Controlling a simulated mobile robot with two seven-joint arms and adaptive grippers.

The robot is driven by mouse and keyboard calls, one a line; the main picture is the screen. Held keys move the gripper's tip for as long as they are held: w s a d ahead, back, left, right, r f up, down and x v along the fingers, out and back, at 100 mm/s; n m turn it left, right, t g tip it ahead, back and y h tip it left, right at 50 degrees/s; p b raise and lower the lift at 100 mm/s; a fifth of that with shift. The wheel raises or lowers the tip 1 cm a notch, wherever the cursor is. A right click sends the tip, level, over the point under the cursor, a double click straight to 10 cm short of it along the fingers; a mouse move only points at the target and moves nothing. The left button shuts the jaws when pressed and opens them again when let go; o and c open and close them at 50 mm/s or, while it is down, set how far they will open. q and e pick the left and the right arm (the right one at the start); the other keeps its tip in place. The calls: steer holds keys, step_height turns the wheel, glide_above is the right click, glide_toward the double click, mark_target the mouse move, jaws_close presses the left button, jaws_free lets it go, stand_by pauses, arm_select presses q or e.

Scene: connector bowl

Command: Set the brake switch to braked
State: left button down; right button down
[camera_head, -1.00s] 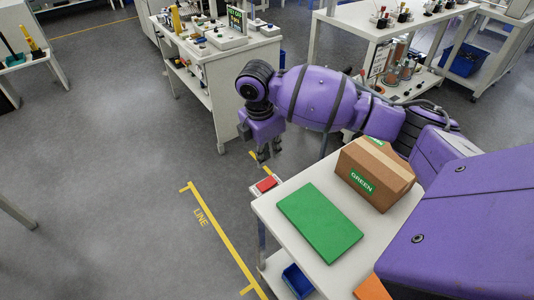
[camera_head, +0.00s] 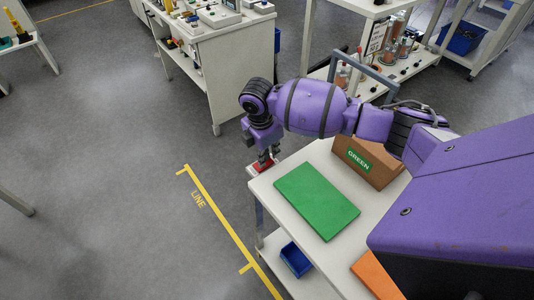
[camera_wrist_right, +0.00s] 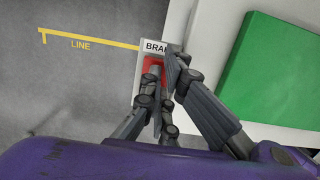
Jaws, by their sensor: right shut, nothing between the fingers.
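The brake switch (camera_head: 258,168) is a small red rocker on a white plate fixed at the near left corner of the white cart. In the right wrist view the red rocker (camera_wrist_right: 152,64) shows beside a label reading "BRA", the rest hidden by my fingers. My right gripper (camera_head: 268,161) points down over the switch, shut and empty. In the right wrist view its fingertips (camera_wrist_right: 168,62) overlap the right part of the red rocker. I cannot tell whether they touch it. My left gripper is not in view.
On the white cart top (camera_head: 265,186) lie a green panel (camera_head: 316,200) and a cardboard box (camera_head: 365,165) labelled GREEN. A blue bin (camera_head: 296,260) is on the shelf below. A yellow floor line (camera_head: 215,225) runs beside the cart. Open floor lies to the left.

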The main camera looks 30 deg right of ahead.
mark_target(267, 162)
steer(key=shift+d+f+y, duration=0.3)
steer(key=shift+f+y, duration=0.15)
steer(key=shift+y, duration=0.15)
steer(key=shift+d+f+y, duration=0.1)
steer(key=shift+f+y, duration=0.05)
steer(key=shift+y, duration=0.35)
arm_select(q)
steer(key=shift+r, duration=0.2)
arm_select(e)
steer(key=shift+s, duration=0.1)
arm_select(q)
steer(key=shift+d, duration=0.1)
arm_select(e)
steer(key=shift+a, duration=0.2)
steer(key=shift+s+a+p, duration=0.1)
steer(key=shift+a+p, duration=0.35)
steer(key=shift+a, duration=0.35)
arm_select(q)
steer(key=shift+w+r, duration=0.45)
arm_select(e)
step_height(267, 162, up, 12)
steer(key=d, duration=0.1)
steer(key=shift+r, duration=0.2)
